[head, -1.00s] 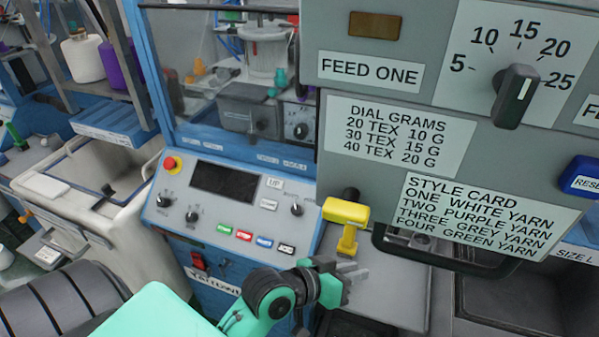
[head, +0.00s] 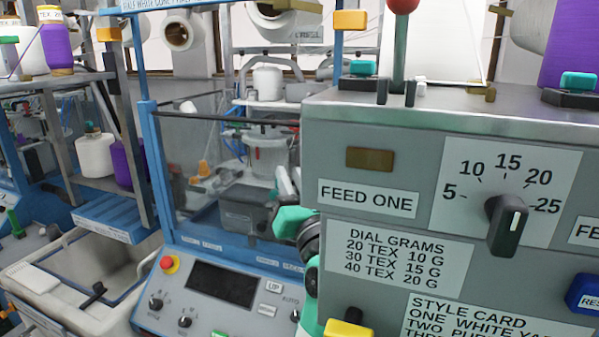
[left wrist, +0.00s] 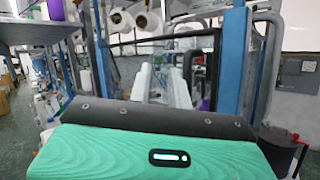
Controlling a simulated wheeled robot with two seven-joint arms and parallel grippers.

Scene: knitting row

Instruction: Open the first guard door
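The first guard door, a clear panel with a dark top bar (head: 225,118), stands in the blue frame at the machine's front in the head view. It looks closed, though its right end is hidden behind the grey feed box. My left gripper (head: 286,186) is raised in front of the panel's right part, beside the box, with nothing in it. In the left wrist view its two pale fingers (left wrist: 160,85) point forward with a gap between them. A dark horizontal bar (left wrist: 165,42) and a blue post (left wrist: 232,65) show beyond them. Contact with the door cannot be told. My right gripper is not in view.
The grey feed box (head: 400,230) with a dial (head: 507,222) crowds the right side. The control panel (head: 225,290) lies below the door. A yellow handle (head: 348,328) sticks out low.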

